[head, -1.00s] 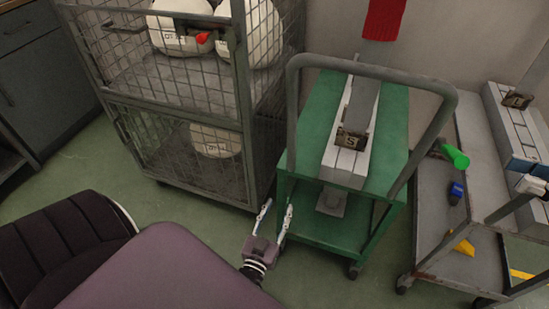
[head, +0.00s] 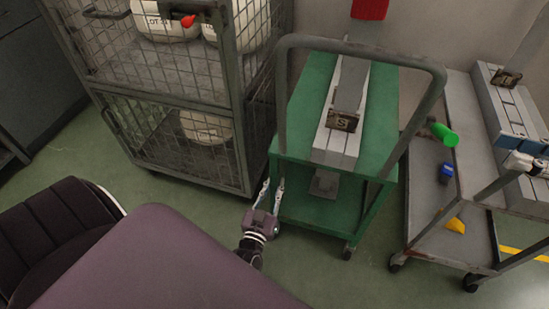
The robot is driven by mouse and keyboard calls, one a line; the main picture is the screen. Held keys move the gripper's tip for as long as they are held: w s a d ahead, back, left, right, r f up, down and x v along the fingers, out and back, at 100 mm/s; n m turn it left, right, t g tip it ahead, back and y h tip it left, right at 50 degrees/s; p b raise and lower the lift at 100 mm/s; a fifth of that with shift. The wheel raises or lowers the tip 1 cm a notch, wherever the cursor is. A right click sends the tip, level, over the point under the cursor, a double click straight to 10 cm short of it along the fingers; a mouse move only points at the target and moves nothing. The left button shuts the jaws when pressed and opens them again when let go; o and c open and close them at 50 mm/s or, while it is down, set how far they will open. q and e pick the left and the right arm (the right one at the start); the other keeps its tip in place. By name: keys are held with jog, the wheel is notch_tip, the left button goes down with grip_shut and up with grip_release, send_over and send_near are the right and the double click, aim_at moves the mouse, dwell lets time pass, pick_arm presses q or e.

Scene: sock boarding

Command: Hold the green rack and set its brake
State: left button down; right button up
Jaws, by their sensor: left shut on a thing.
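The green rack (head: 297,206) is a two-shelf trolley with a grey hoop handle (head: 283,105). It stands right of the cage trolley. My left gripper (head: 272,188) is low at its near left corner, with one finger on each side of the corner post, shut on it. A caster area shows just below the gripper, partly hidden by it, and I cannot make out a brake lever there. Another caster (head: 349,250) shows at the near right corner. On top lies a pale slatted board (head: 335,140) with a dark "S" plate.
A wire cage trolley (head: 240,140) with white sacks stands close on the left. A grey cart (head: 425,200) with green, blue and yellow items stands on the right. A dark ribbed seat (head: 55,240) is at lower left. Green floor is open in front of the rack.

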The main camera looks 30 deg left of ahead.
dwell(0.3)
grip_shut()
jog(key=n+t+y, duration=0.1)
jog(key=n+y, duration=0.1)
jog(key=n, duration=0.7)
jog(key=n+t+y, duration=0.2)
jog(key=n, duration=0.7)
jog(key=n+t+y, duration=0.2)
jog(key=n, duration=0.7)
jog(key=shift+w+n, duration=0.1)
jog(key=shift+n, duration=0.3)
